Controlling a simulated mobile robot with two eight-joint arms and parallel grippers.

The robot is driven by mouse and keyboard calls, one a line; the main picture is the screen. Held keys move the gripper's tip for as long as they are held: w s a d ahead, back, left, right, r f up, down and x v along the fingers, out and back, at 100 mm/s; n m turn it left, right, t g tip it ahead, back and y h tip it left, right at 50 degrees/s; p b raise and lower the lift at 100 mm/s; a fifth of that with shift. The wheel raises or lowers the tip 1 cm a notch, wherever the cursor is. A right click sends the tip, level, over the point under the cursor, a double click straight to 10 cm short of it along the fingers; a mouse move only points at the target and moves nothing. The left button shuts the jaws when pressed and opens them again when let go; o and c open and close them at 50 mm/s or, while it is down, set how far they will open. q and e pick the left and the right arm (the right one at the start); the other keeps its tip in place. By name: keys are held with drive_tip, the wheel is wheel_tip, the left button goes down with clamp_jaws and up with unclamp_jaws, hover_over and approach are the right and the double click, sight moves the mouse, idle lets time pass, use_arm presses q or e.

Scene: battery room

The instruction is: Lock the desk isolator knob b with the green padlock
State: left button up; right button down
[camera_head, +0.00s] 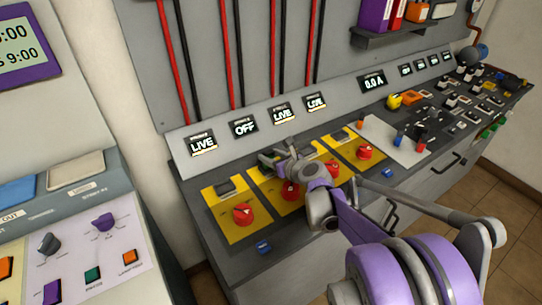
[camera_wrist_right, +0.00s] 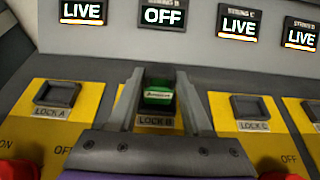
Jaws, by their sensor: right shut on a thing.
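The green padlock (camera_wrist_right: 157,100) shows in the right wrist view between the two grey fingers of my right gripper (camera_wrist_right: 161,98), which is shut on it. The padlock is at the LOCK B recess, just above the LOCK B label (camera_wrist_right: 156,122); whether it is seated or held above cannot be told. The red knob of isolator b (camera_head: 290,191) is partly covered by my arm. The display above it (camera_head: 244,127) reads OFF. My left gripper is not in view.
Neighbouring yellow panels carry red knobs (camera_head: 243,215) and empty-looking lock recesses (camera_wrist_right: 57,93) (camera_wrist_right: 249,107); their displays read LIVE. The sloped display strip (camera_wrist_right: 200,50) rises behind the recesses. A yellow object (camera_head: 394,102) and several switches occupy the desk to the right.

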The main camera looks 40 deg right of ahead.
drive_tip(key=shift+f+b, duration=0.5)
drive_tip(key=shift+f, duration=0.1)
idle(0.6)
drive_tip(key=c, duration=0.6)
unclamp_jaws()
drive_tip(key=shift+p+v, duration=2.4)
drive_tip(key=shift+v, duration=3.1)
drive_tip(key=shift+s, duration=0.1)
